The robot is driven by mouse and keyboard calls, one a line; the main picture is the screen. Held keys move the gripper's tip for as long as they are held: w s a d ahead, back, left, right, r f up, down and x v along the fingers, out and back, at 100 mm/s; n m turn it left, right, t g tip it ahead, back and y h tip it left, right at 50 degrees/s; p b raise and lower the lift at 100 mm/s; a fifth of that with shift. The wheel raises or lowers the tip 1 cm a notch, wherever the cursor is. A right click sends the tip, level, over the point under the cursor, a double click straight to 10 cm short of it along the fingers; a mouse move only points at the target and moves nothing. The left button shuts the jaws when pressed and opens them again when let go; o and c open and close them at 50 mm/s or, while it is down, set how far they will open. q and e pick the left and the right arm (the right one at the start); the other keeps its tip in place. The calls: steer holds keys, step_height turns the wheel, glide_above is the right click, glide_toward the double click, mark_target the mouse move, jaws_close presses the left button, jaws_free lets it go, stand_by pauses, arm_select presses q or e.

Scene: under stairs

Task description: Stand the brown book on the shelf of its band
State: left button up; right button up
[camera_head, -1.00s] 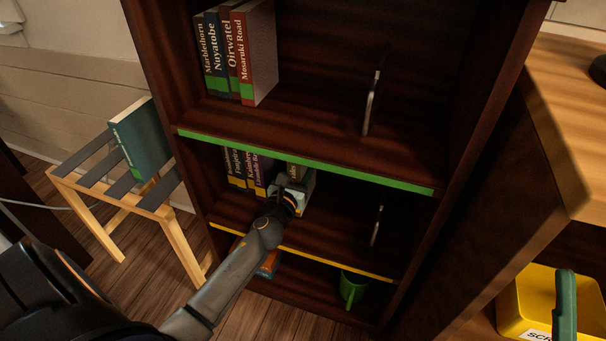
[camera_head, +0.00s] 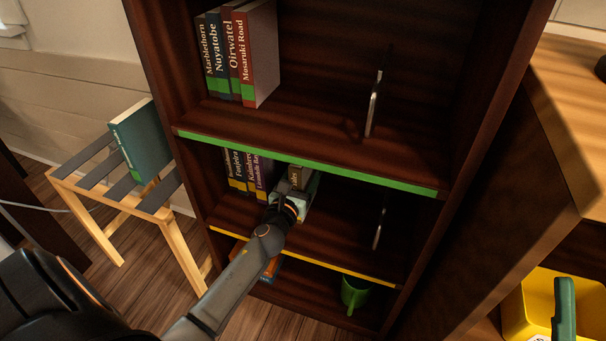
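A brown book (camera_head: 295,177) stands upright, or nearly so, on the middle shelf, which has a yellow band (camera_head: 318,261) on its front edge. It is right of a row of books with yellow-marked spines (camera_head: 247,174). My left gripper (camera_head: 291,198) reaches into this shelf at the brown book's spine and hides its lower part. The fingers are small and dark here, so I cannot tell whether they grip the book. My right gripper is out of view.
The upper shelf has a green band (camera_head: 310,163), several green-marked books (camera_head: 240,55) and a metal bookend (camera_head: 374,105). Another bookend (camera_head: 380,222) stands on the middle shelf. A green mug (camera_head: 354,292) is below. A teal book (camera_head: 141,140) stands on a slatted rack (camera_head: 85,178).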

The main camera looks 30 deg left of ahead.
arm_select(q)
glide_toward(296, 189)
steer(key=x, duration=0.4)
steer(key=shift+w+a+b, duration=0.1)
steer(key=shift+a+b, duration=0.05)
steer(key=shift+b, duration=0.2)
steer(key=s+d+r+n+t+h, duration=0.3)
steer(key=s+d+r+n+h, duration=0.1)
steer(key=d+r+n+h, duration=0.8)
steer(key=s+d+r+n+t+h, duration=0.1)
steer(key=s+d+r+n+h, duration=0.6)
steer(key=r, duration=0.6)
steer(key=shift+s+d+n, duration=0.6)
steer(key=shift+s+n, duration=0.3)
steer(key=shift+s, duration=0.2)
